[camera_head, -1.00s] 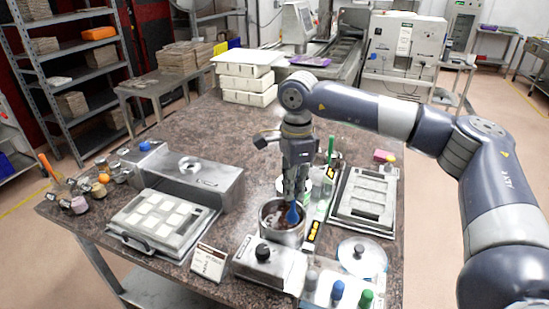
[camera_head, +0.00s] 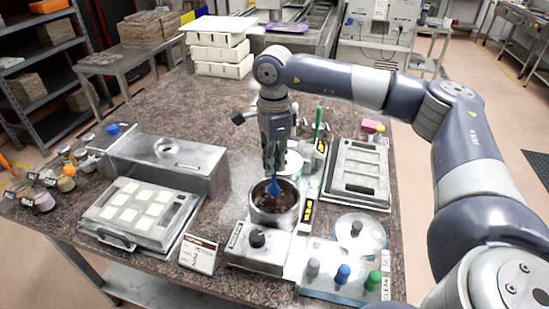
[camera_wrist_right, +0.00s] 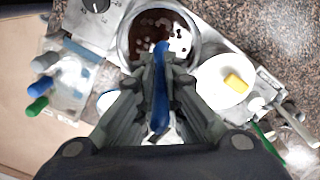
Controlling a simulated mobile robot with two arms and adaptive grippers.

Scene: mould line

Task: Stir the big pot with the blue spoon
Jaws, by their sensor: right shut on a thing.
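The big pot (camera_head: 274,211) is a steel pot on a heating unit with a black knob, with dark brown contents and pale pieces in it. The blue spoon (camera_head: 275,188) points down into the pot. My right gripper (camera_head: 273,170) is above the pot, shut on the spoon. In the right wrist view the blue spoon (camera_wrist_right: 161,90) lies between the fingers of my right gripper (camera_wrist_right: 161,85), with its far end over the brown contents of the pot (camera_wrist_right: 160,38). The spoon's lower end is hidden in the contents. My left gripper is not in view.
The heating unit (camera_head: 257,243) is under the pot. A mould plate (camera_head: 362,172) is to the right, another mould (camera_head: 135,210) to the left.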

